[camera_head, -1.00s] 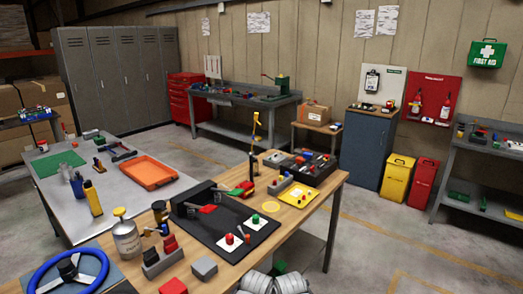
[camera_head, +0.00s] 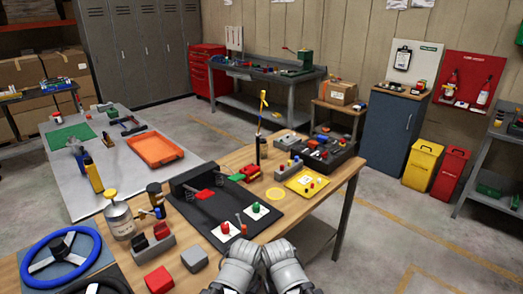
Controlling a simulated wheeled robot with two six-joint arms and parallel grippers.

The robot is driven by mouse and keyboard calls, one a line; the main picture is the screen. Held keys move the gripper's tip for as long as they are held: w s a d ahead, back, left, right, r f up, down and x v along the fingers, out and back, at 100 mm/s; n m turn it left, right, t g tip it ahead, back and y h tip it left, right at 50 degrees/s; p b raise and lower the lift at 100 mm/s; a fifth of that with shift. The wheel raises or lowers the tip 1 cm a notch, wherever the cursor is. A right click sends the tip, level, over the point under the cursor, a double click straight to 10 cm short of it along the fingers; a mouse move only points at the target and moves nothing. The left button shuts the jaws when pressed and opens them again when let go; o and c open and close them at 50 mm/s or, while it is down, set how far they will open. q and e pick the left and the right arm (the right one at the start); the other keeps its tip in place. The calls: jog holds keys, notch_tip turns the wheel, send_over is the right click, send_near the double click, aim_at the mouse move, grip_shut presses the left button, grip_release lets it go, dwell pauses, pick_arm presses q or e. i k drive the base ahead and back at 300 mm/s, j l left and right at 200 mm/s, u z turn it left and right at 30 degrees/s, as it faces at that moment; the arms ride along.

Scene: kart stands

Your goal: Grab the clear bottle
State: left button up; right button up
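A small see-through bluish item (camera_head: 81,164), perhaps the clear bottle, stands on the grey table (camera_head: 120,185) at the left. A yellow bottle with a dark top (camera_head: 93,176) stands right beside it. The item is too small to make out its exact shape. A silver-grey container with a yellow cap (camera_head: 119,221) stands on the wooden bench (camera_head: 205,245) and looks opaque. Two grey links of my arms show at the bottom centre, far from the bluish item. I see no gripper fingers.
An orange tray (camera_head: 155,149) and a green mat (camera_head: 72,134) lie on the grey table. A blue steering wheel (camera_head: 62,255), black board and several small parts crowd the wooden bench. Open floor lies at the right, before yellow (camera_head: 422,164) and red (camera_head: 451,173) bins.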

aim_at(264, 145)
jog(key=i+l+z, duration=0.1)
jog(key=i+l, duration=0.4)
jog(key=l, duration=0.15)
jog(key=i+l, duration=0.55)
jog(key=l+z, duration=0.05)
jog(key=l, duration=0.05)
